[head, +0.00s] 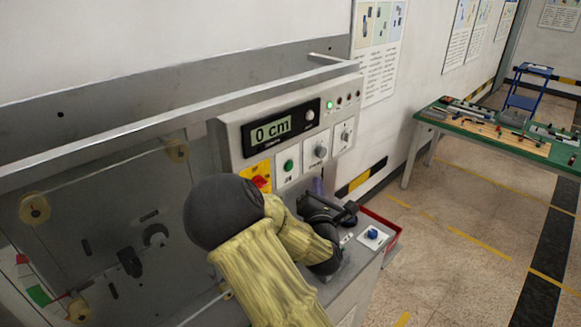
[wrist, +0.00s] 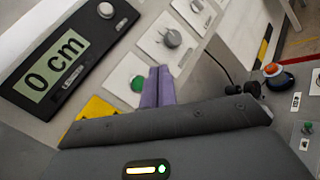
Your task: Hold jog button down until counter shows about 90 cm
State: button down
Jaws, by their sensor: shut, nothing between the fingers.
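The counter (head: 270,130) on the grey control panel reads 0 cm; it reads the same in the wrist view (wrist: 57,70). A green button (head: 288,165) sits below the counter; it also shows in the wrist view (wrist: 138,83). A blue button (head: 372,234) stands on a white plate on the ledge at the right. I cannot read which button is marked jog. My gripper (head: 318,186) is shut and empty, in front of the lower panel. Its purple fingers (wrist: 158,85) appear beside the green button in the wrist view; contact cannot be told.
A red switch on a yellow plate (head: 256,172) is partly hidden behind my arm. Two knobs (head: 320,152) (head: 345,135) sit right of the green button. A red tray (head: 393,240) is beside the ledge. A green table (head: 480,140) stands at the right, with open floor before it.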

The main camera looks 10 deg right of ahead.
aim_at(289, 166)
jog(key=w+a, duration=0.4)
jog(key=w, duration=0.2)
jog(key=shift+p, duration=0.35)
jog(key=shift+a, duration=0.2)
dwell(1.6)
jog(key=shift+w+a, duration=0.2)
jog(key=shift+w, duration=0.05)
